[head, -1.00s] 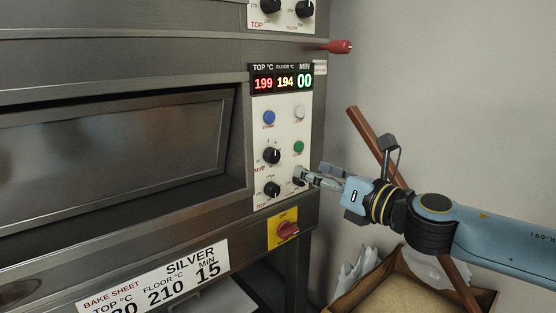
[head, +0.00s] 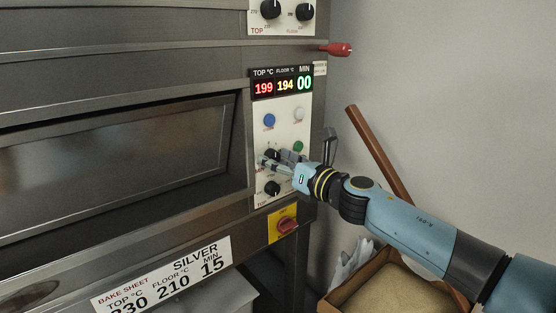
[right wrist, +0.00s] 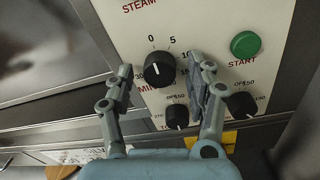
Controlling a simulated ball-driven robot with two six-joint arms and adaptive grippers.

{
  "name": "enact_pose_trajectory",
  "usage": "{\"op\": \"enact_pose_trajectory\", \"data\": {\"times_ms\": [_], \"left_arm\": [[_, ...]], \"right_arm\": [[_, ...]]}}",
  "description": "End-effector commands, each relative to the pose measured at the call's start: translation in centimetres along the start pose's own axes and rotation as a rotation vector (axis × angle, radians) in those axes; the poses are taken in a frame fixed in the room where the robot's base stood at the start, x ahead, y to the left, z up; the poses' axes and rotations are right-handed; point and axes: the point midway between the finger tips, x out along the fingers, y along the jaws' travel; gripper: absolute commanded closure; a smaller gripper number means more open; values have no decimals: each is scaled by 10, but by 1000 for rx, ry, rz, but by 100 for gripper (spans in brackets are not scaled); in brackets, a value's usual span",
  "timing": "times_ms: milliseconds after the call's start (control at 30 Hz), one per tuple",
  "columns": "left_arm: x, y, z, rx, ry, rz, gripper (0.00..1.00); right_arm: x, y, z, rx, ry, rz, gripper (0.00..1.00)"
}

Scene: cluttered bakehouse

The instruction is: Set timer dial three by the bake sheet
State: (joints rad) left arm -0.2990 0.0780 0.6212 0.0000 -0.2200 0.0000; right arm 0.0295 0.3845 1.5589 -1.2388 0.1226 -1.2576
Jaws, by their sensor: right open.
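The timer dial (right wrist: 158,70) is a black knob marked MIN with a scale reading 0, 5 and up. Its white line points up, close to 0. In the head view the dial (head: 271,153) is partly hidden by my right gripper (head: 271,163). The right gripper is open, and in the right wrist view its fingers (right wrist: 163,84) stand on either side of the dial, with no clear contact. The bake sheet (head: 165,274) reads SILVER, top 230, floor 210, 15 min. My left gripper is not in view.
The display (head: 283,86) shows 199, 194 and 00. A green START button (right wrist: 246,44) and two lower knobs (right wrist: 177,117) (right wrist: 241,104) are close to the fingers. A red switch (head: 287,224) on a yellow plate is below. A box (head: 345,294) stands at lower right.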

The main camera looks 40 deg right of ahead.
Motion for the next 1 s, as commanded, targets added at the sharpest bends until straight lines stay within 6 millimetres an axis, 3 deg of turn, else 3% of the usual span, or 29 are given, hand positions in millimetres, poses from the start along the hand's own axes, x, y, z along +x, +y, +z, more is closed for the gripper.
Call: {"op": "enact_pose_trajectory", "data": {"times_ms": [67, 467, 767, 1000], "left_arm": [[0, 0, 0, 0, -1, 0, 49], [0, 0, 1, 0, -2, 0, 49], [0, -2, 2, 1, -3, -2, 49], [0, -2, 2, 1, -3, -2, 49]], "right_arm": [[0, 0, 0, 0, 0, 0, 46], [0, 0, 0, 0, 0, -1, 98], [0, 0, 0, 32, -1, 0, 100], [0, 0, 0, 161, -6, 1, 100]]}}
